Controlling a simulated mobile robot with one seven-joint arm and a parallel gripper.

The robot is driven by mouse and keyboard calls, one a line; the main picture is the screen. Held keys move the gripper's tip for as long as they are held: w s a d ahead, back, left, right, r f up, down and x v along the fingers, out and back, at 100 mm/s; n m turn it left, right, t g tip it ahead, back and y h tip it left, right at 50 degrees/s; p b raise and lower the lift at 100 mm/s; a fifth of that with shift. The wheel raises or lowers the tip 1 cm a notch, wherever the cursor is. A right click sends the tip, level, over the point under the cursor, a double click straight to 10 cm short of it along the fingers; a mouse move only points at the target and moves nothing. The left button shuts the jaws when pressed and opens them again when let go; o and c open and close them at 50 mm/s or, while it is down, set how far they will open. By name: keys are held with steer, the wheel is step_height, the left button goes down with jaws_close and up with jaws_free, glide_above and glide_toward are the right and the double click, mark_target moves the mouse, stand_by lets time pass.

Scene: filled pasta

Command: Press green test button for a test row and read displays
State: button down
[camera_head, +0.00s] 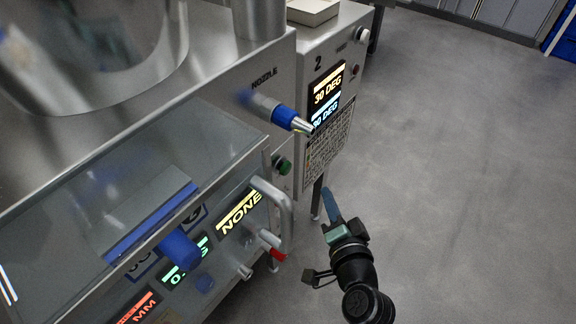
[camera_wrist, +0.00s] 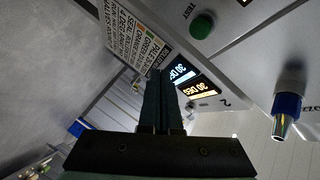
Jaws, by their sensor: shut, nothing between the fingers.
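The green test button (camera_head: 284,166) sits on the machine's side face below the nozzle. It also shows in the wrist view (camera_wrist: 203,25), with the label TEST beside it. My gripper (camera_head: 328,194) is shut and empty, to the right of the button and apart from it. Its closed fingers (camera_wrist: 160,83) point up in the wrist view. A yellow display (camera_head: 240,214) reads NONE. A green display (camera_head: 184,263) starts with 0 and is partly hidden. A red display (camera_head: 138,307) shows MM. On unit 2, a yellow display (camera_head: 328,90) and a blue one (camera_head: 325,114) read 30 DEG.
The blue-collared nozzle (camera_head: 285,115) sticks out above the button. A grey bar handle (camera_head: 280,200) and a red-tipped part (camera_head: 277,254) project near the NONE display. A printed text panel (camera_head: 327,155) hangs below unit 2's displays. Open grey floor (camera_head: 460,180) lies to the right.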

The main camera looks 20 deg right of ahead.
mark_target(286, 169)
steer(key=w+a+p, duration=0.3)
steer(key=w+a, duration=0.1)
steer(key=w, duration=0.1)
steer(key=shift+w+a, duration=0.2)
steer(key=shift+w, duration=0.1)
stand_by(1.9)
steer(key=shift+w+a, duration=0.2)
steer(key=shift+w, duration=0.1)
steer(key=shift+w+a+p, duration=0.3)
steer(key=shift+w+p, duration=0.05)
stand_by(0.9)
steer(key=shift+s+d, duration=0.1)
steer(key=shift+s+d+b, duration=0.4)
steer(key=shift+s+b, duration=0.1)
steer(key=shift+s, duration=0.1)
